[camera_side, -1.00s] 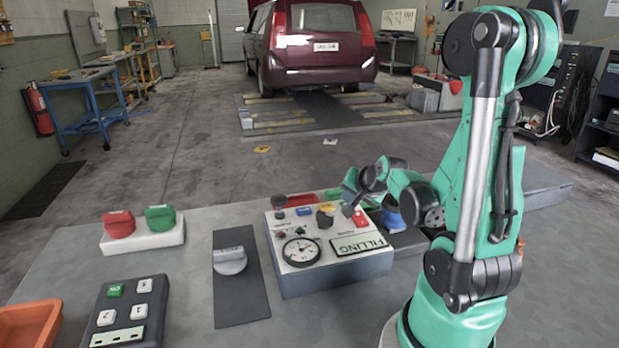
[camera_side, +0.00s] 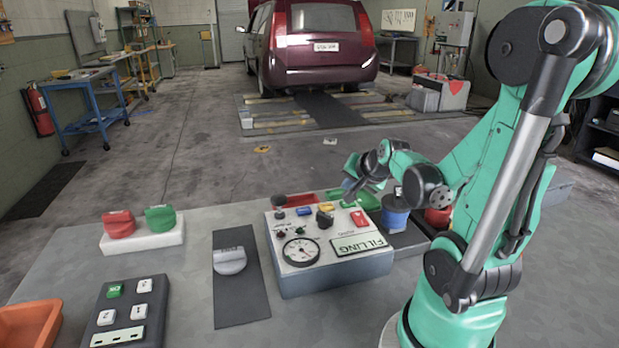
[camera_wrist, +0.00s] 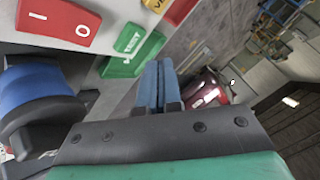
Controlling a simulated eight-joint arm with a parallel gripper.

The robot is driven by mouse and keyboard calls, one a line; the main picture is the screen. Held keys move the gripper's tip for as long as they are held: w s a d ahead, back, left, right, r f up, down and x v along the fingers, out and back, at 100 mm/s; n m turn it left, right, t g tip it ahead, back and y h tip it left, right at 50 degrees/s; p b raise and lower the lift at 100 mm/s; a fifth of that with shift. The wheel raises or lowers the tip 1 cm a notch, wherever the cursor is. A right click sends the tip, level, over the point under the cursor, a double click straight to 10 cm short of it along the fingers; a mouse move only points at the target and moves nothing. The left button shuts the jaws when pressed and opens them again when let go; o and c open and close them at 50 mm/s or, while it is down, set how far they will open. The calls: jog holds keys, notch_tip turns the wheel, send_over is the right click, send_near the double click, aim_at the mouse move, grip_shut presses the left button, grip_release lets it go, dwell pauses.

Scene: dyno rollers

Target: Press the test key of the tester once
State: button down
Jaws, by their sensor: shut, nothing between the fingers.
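The box with a round gauge and a FILLING display (camera_side: 358,245) stands at the middle of the bench. A red I/O rocker (camera_side: 359,218) is on its top; it also shows in the wrist view (camera_wrist: 58,20).
A blue cylinder with a black top (camera_side: 394,222) and a red part (camera_side: 437,217) stand right of the box. A grey knob (camera_side: 230,261) on a dark plate is left of it. Red and green blocks (camera_side: 160,219) stand further left, with an orange tray (camera_side: 28,325) in front.

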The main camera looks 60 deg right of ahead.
jog(key=shift+r, duration=1.95)
jog(key=w+a+n+y, duration=0.1)
jog(key=a+n, duration=0.1)
jog(key=a, duration=0.1)
jog(key=w+a+n, duration=0.2)
jog(key=a, duration=0.1)
jog(key=w+a+n+y, duration=0.1)
jog(key=a+n, duration=0.1)
jog(key=a, duration=0.1)
jog(key=shift+w+a+r+n+t+y, duration=0.1)
jog(key=shift+w+a+n+t+y, duration=0.05)
jog(key=shift+n+t+y, duration=0.15)
jog(key=a+n+y, duration=0.3)
jog(key=a+n, duration=0.7)
jog(key=a, duration=0.3)
jog(key=shift+a+g, duration=0.25)
jog(key=shift+g, duration=0.15)
